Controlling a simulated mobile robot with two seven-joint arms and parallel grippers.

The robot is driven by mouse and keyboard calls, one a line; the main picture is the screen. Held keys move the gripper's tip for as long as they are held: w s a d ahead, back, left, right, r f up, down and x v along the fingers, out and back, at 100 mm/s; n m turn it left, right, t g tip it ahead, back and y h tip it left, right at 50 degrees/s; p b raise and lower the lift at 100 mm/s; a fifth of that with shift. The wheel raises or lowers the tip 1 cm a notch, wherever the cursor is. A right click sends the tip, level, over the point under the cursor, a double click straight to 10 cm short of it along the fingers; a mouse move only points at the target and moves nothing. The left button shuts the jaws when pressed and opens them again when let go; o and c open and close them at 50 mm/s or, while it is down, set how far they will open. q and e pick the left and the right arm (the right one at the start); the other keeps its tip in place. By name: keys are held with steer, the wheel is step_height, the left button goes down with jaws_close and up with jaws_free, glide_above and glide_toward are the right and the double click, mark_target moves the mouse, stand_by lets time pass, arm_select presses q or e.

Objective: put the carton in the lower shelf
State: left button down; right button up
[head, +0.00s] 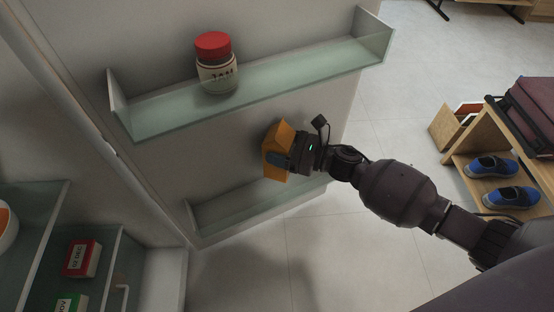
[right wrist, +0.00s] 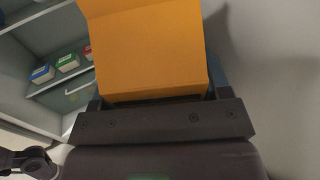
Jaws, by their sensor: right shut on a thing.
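An orange carton (head: 283,137) is held by my right gripper (head: 279,160) in front of the open fridge door, in the head view. The gripper is shut on it. The carton fills the upper middle of the right wrist view (right wrist: 150,50). The lower door shelf (head: 225,212) is a clear glass-fronted bin below the carton. The carton is above it and partly hides its right part together with the gripper. I see nothing standing in the visible part of this shelf. My left gripper is not in view.
The upper door shelf (head: 300,72) holds a jar with a red lid (head: 215,62). Inside the fridge at left are a red box (head: 81,258) and a green box (head: 70,303). A wooden rack (head: 478,185) with blue shoes stands at right. The floor between is clear.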

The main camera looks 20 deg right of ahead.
steer(key=shift+w+f, duration=0.2)
steer(key=shift+f, duration=0.45)
steer(key=shift+f+b, duration=0.3)
steer(key=shift+b, duration=0.05)
steer(key=shift+f, duration=0.35)
step_height(320, 180, down, 4)
steer(key=shift+r+b, duration=0.1)
steer(key=shift+b, duration=0.85)
steer(key=shift+w+f, duration=0.1)
steer(key=shift+f, duration=0.25)
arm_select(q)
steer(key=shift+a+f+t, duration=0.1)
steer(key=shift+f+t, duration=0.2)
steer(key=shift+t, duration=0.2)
arm_select(e)
steer(key=shift+w+r, duration=0.1)
steer(key=shift+w, duration=0.05)
